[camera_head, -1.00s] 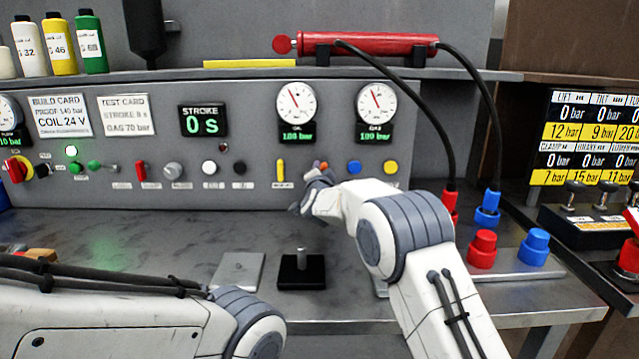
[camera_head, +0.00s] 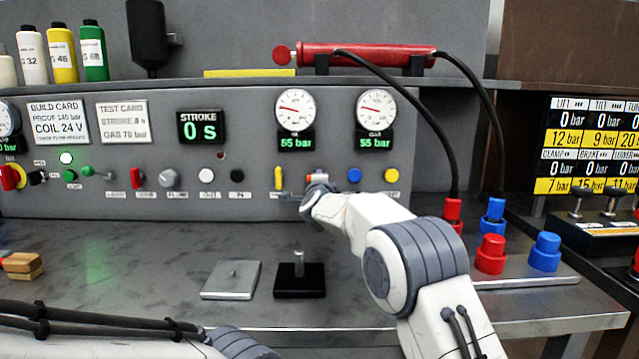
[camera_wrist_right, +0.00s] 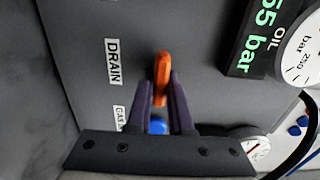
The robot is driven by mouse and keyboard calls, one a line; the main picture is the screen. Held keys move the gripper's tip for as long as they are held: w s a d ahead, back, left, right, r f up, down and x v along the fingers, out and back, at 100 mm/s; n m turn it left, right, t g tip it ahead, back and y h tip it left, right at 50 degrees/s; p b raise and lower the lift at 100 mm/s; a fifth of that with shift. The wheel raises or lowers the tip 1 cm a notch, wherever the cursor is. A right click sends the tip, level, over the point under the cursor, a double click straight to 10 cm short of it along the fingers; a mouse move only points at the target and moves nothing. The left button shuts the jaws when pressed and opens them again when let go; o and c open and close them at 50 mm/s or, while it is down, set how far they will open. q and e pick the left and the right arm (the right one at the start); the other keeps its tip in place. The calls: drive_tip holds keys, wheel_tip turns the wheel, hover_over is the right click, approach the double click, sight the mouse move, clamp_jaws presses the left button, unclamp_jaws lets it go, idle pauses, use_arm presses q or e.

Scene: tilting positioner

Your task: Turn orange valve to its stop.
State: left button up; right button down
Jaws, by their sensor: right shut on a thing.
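The orange valve (camera_head: 309,178) is a small lever handle on the grey panel, right of a yellow lever; my gripper partly hides it in the head view. In the right wrist view the orange handle (camera_wrist_right: 162,68) lies lengthwise along the direction of the DRAIN label's text. My right gripper (camera_wrist_right: 161,92) is shut on the handle, one dark finger on each side. In the head view my right gripper (camera_head: 314,187) is at the panel, below the two gauges. My left gripper is out of view; only part of my left arm shows at the lower left.
The OIL gauge (camera_head: 295,112) and GAS gauge (camera_head: 376,112) both read 55 bar. A blue knob (camera_head: 354,175) and a yellow knob (camera_head: 391,175) sit right of the valve. A black block with a pin (camera_head: 299,281) and a grey plate (camera_head: 231,279) lie on the bench.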

idle(0.4)
drive_tip(key=c, duration=0.8)
unclamp_jaws()
drive_tip(key=shift+s, duration=0.35)
drive_tip(key=s+b, duration=0.2)
drive_tip(key=s, duration=0.7)
drive_tip(key=shift+s+b, duration=0.35)
drive_tip(key=shift+s, duration=0.05)
drive_tip(key=shift+r, duration=0.1)
